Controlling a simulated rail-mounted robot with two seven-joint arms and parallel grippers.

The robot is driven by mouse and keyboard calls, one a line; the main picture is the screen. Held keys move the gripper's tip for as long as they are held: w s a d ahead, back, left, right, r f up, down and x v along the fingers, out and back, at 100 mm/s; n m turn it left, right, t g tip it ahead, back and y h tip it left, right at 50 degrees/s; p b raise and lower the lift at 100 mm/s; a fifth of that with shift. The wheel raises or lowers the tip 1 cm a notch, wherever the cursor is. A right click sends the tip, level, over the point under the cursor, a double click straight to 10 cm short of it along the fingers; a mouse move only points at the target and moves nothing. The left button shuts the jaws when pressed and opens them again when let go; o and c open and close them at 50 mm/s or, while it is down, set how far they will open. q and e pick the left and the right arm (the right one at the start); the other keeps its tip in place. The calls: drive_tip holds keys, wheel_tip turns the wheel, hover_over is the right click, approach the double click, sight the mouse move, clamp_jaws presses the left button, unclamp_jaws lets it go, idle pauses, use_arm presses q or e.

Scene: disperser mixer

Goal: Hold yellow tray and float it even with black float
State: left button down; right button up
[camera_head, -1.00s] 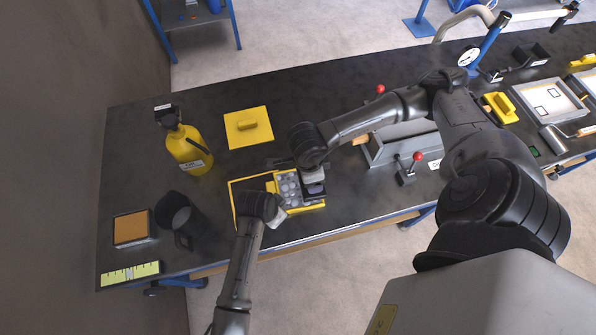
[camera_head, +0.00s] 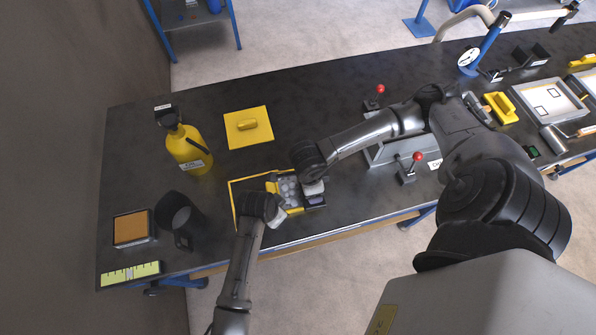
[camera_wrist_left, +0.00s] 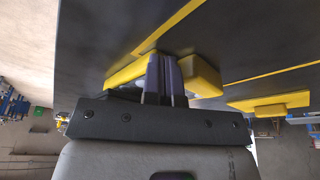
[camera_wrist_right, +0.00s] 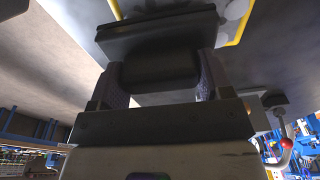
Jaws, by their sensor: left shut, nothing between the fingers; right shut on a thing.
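The yellow tray (camera_head: 272,186) lies near the table's front edge, with grey round patches on its surface. Its yellow body also shows in the left wrist view (camera_wrist_left: 204,76). My left gripper (camera_head: 277,222) is shut and empty, with its fingertips (camera_wrist_left: 165,60) close against the tray's side; whether they touch is unclear. My right gripper (camera_head: 313,188) is shut on the black float (camera_wrist_right: 160,30), gripping its dark handle from above. In the head view the float is over the tray's right end, partly hidden by the gripper. Contact between float and tray cannot be told.
A yellow outline (camera_head: 231,184) on the table surrounds the tray. A yellow plate with a handle (camera_head: 248,127) lies behind it. A yellow bottle (camera_head: 187,150), dark jug (camera_head: 178,215) and brown-topped box (camera_head: 131,228) stand left. A grey metal mould (camera_head: 383,154) is to the right.

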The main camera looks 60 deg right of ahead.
drive_tip(key=shift+f, duration=0.6)
idle(0.7)
drive_tip(key=shift+w+d, duration=2.05)
drive_tip(key=shift+d, duration=0.15)
drive_tip(key=shift+s+a+f, duration=0.1)
drive_tip(key=shift+s+a, duration=0.35)
drive_tip(key=shift+a, duration=0.3)
drive_tip(key=shift+s+a+f, duration=0.1)
drive_tip(key=shift+s+a, duration=0.3)
drive_tip(key=shift+a, duration=0.35)
